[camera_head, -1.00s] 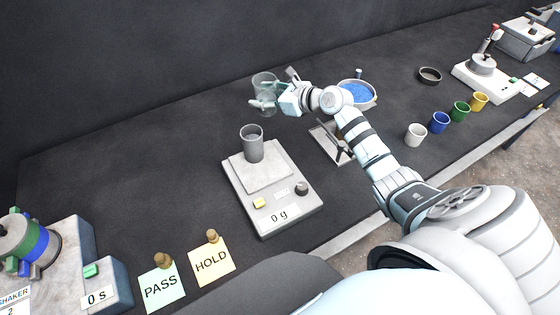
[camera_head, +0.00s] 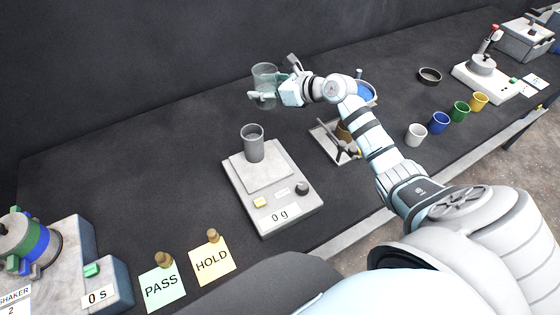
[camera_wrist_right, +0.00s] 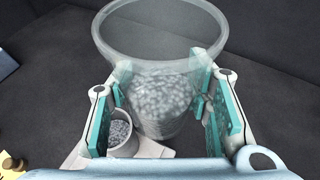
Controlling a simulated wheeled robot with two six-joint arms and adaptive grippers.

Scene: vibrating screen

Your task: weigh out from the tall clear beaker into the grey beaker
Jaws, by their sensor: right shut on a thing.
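The tall clear beaker (camera_head: 264,74) is in my right gripper (camera_head: 268,88), above the back of the bench behind the scale. In the right wrist view this beaker (camera_wrist_right: 160,48) stands about upright between the two teal-padded fingers, with pale grey granules inside. The grey beaker (camera_head: 252,146) stands upright on the pan of the scale (camera_head: 268,205), whose display reads 0 g. The right wrist view shows the grey beaker (camera_wrist_right: 122,140) below and left of the clear one, with speckled grey material visible in its mouth. My left gripper is out of view.
PASS (camera_head: 162,288) and HOLD (camera_head: 212,262) cards lie front left, near the shaker (camera_head: 70,245). A bowl of blue material (camera_head: 367,91) is partly hidden behind my right arm. Several coloured cups, including a white one (camera_head: 416,135), stand right.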

